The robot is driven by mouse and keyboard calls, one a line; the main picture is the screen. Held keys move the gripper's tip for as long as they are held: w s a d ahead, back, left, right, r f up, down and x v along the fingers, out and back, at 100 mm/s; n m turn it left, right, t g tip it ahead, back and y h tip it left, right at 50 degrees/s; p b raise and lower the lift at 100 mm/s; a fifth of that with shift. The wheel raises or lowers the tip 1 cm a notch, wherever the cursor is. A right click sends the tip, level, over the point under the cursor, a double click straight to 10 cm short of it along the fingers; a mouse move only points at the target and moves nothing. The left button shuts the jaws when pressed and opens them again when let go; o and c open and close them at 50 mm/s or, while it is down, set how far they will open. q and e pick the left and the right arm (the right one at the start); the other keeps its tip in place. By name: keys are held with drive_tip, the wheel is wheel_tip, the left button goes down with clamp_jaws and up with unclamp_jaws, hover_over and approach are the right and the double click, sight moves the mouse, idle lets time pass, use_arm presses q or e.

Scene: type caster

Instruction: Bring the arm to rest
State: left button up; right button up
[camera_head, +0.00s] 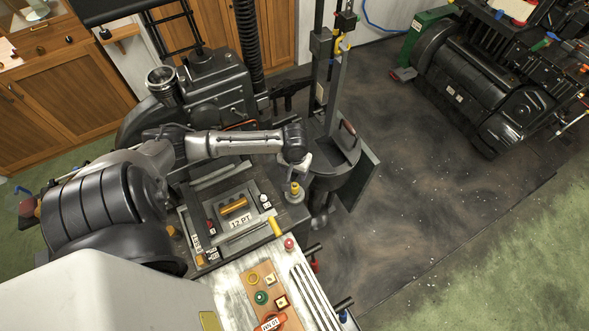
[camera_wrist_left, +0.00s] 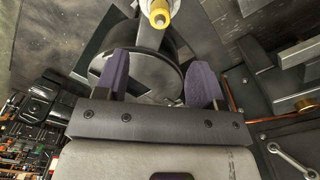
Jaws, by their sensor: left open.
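My left arm reaches in from the left across the type caster (camera_head: 210,85) in the head view. Its gripper (camera_head: 298,172) hangs at the right side of the machine, beside the dark round pot with a red handle (camera_head: 333,158). In the left wrist view the two purple-grey fingers (camera_wrist_left: 163,78) stand apart with nothing between them. A yellow-topped knob on a pale post (camera_wrist_left: 157,14) shows beyond the fingertips; a yellow knob (camera_head: 295,188) also shows just below the gripper in the head view. My right gripper shows in neither view.
Wooden cabinets (camera_head: 68,85) stand at the back left. Another dark machine (camera_head: 480,85) is at upper right. The dark floor (camera_head: 430,180) between is clear.

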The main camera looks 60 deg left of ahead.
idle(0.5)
use_arm(q)
drive_tip(key=w+d+r+m+t+y, duration=0.35)
drive_tip(key=r+m, duration=0.35)
drive_tip(key=m, duration=0.5)
drive_tip(key=s+d+r+m+t+h, duration=0.1)
drive_tip(key=s+d+r+t, duration=0.2)
drive_tip(key=d, duration=0.4)
drive_tip(key=s+d+f+n+g+h+p, duration=0.1)
drive_tip(key=s+d+f+n+g+h, duration=0.1)
drive_tip(key=s+d, duration=0.7)
drive_tip(key=s+f+n+g, duration=0.1)
drive_tip(key=s, duration=0.5)
drive_tip(key=shift+d+f+h, duration=0.15)
drive_tip(key=shift+d+h, duration=0.2)
drive_tip(key=shift+d, duration=0.05)
drive_tip(key=shift+w, duration=0.1)
